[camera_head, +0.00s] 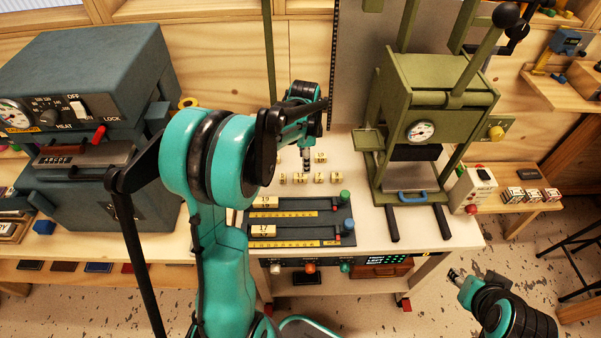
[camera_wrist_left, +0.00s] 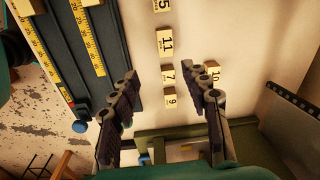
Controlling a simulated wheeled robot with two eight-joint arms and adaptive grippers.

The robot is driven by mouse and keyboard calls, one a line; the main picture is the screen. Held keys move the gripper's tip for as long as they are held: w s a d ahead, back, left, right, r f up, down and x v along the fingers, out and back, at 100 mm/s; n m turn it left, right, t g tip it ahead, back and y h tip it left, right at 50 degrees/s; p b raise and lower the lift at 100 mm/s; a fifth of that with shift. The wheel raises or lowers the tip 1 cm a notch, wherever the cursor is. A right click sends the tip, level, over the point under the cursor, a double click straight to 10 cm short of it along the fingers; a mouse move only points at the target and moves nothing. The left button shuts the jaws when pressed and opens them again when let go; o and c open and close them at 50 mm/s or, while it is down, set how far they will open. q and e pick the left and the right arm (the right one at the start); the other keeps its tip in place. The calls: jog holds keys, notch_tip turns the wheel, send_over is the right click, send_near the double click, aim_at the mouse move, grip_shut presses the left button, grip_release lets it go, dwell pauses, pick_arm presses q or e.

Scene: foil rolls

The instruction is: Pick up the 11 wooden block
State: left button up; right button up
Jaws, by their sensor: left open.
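The 11 wooden block (camera_wrist_left: 165,42) lies pale and number-up on the light tabletop, between the 5 block (camera_wrist_left: 162,6) and the 7 block (camera_wrist_left: 168,76). In the head view it appears as the second block from the left (camera_head: 301,178) in the front row, its number too small to read surely. My left gripper (camera_wrist_left: 165,80) is open and empty, pointing down above the blocks. Its fingers spread either side of the 7 and 9 blocks in the wrist view, with the 11 block beyond the tips. My right gripper (camera_head: 455,274) is low at the right, away from the table.
The 10 block (camera_wrist_left: 211,69) shows by the right finger, and the 9 block (camera_wrist_left: 170,98) is below the 7. Two dark ruler rails (camera_head: 300,232) lie in front of the blocks. A green press (camera_head: 432,110) stands right, a grey-blue machine (camera_head: 85,90) left.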

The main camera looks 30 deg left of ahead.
aim_at(300, 176)
pick_arm(q)
jog(key=shift+w+a+f+m+g, duration=0.15)
jog(key=shift+w+a+f+m, duration=0.1)
jog(key=shift+a+f, duration=0.2)
jog(key=shift+w+a+f+m+g, duration=0.15)
jog(key=shift+w+a+f+m, duration=0.15)
jog(key=shift+a, duration=0.25)
notch_tip(300, 176, down, 3)
jog(key=shift+b, duration=0.3)
notch_tip(300, 176, down, 5)
jog(key=shift+s+f+b, duration=0.1)
jog(key=shift+f+b, duration=0.05)
jog(key=shift+b, duration=1)
jog(key=shift+c, duration=0.7)
jog(key=c, duration=0.9)
